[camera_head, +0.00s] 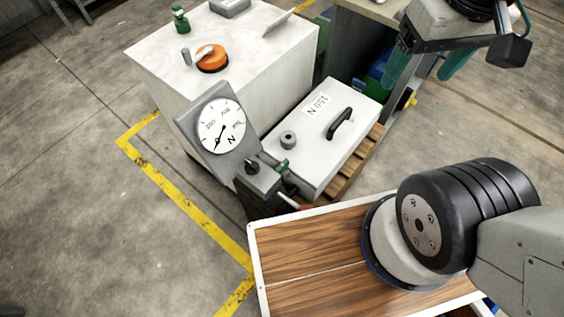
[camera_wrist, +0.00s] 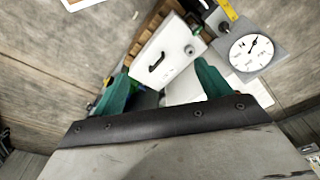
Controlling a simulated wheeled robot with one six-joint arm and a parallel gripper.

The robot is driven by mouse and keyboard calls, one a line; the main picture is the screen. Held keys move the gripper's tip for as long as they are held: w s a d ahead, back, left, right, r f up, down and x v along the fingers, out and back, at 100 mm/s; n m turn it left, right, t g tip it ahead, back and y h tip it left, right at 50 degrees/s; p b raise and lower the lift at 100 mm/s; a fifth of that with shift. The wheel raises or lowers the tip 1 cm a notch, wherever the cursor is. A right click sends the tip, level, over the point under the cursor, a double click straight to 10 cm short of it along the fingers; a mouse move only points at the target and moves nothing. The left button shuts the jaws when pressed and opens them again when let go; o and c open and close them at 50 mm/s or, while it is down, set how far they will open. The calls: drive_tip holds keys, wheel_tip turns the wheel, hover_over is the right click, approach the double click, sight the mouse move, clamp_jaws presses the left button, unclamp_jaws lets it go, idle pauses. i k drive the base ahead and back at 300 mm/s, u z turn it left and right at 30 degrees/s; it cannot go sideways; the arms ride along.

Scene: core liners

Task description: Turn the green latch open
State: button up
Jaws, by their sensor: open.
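A small green piece (camera_head: 281,165), which looks like the green latch, sits between the gauge stand and the left edge of a white box (camera_head: 315,165). It is partly hidden, and its turn angle is too small to tell. In the wrist view a small green spot (camera_wrist: 197,29) shows beside the box's far end. My gripper (camera_head: 418,79) is at the upper right, apart from the latch, with its teal fingers spread. In the wrist view the gripper (camera_wrist: 162,70) is open and empty, with the white box (camera_wrist: 175,38) beyond its fingers.
A dial gauge (camera_head: 221,124) stands left of the box, close to the latch. A black handle (camera_head: 340,123) rises from the box lid. A wood-topped table (camera_head: 310,290) is in front.

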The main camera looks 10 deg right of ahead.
sight(283, 167)
drive_tip(key=u, duration=0.85)
drive_tip(key=k, duration=0.95)
drive_tip(key=z, duration=0.7)
drive_tip(key=i, duration=0.5)
